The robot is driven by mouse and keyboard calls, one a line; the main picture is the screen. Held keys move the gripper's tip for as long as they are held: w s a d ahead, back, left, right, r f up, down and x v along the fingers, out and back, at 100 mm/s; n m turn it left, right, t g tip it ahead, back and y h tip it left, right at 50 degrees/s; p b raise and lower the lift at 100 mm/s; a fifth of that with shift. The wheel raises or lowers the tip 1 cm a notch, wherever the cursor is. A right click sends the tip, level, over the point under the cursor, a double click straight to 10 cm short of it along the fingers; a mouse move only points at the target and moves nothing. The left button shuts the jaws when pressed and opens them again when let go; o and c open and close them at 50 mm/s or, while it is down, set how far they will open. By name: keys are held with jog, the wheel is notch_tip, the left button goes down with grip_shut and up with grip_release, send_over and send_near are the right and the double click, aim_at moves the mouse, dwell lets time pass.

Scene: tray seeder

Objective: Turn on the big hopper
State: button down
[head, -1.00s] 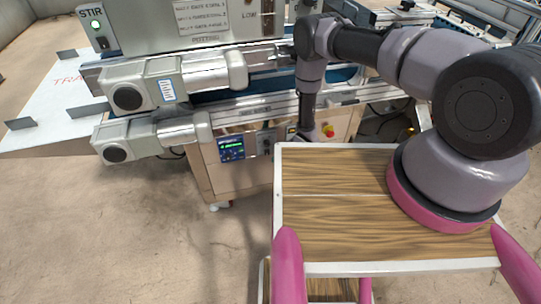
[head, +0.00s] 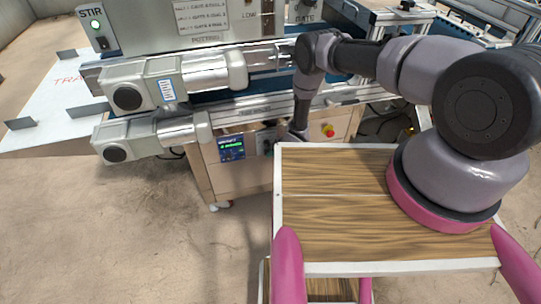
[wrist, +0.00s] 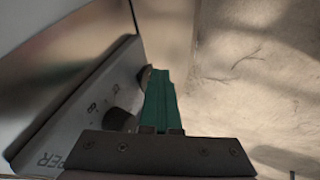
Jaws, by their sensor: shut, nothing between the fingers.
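The hopper control panel in the wrist view (wrist: 75,115) is a light grey plate with lettering ending in "PER", seen at a slant. A dark round knob (wrist: 118,119) sits on it, and a second knob (wrist: 145,76) is at its far end, partly hidden by the fingers. My gripper (wrist: 159,76) has green fingers, shut and empty. Their tips are beside the far knob; I cannot tell whether they touch it. In the head view the panel (head: 265,143) is on the cabinet front, partly hidden by my arm, and the fingers do not show clearly.
A blue-lit display (head: 231,147) is left of the panel, and a red emergency button (head: 328,130) is to its right. Two motors (head: 140,84) stick out at the left. A "STIR" box (head: 97,28) is above them. Open floor lies in front of the cabinet.

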jog(key=shift+r, duration=0.1)
jog(key=shift+r, duration=0.75)
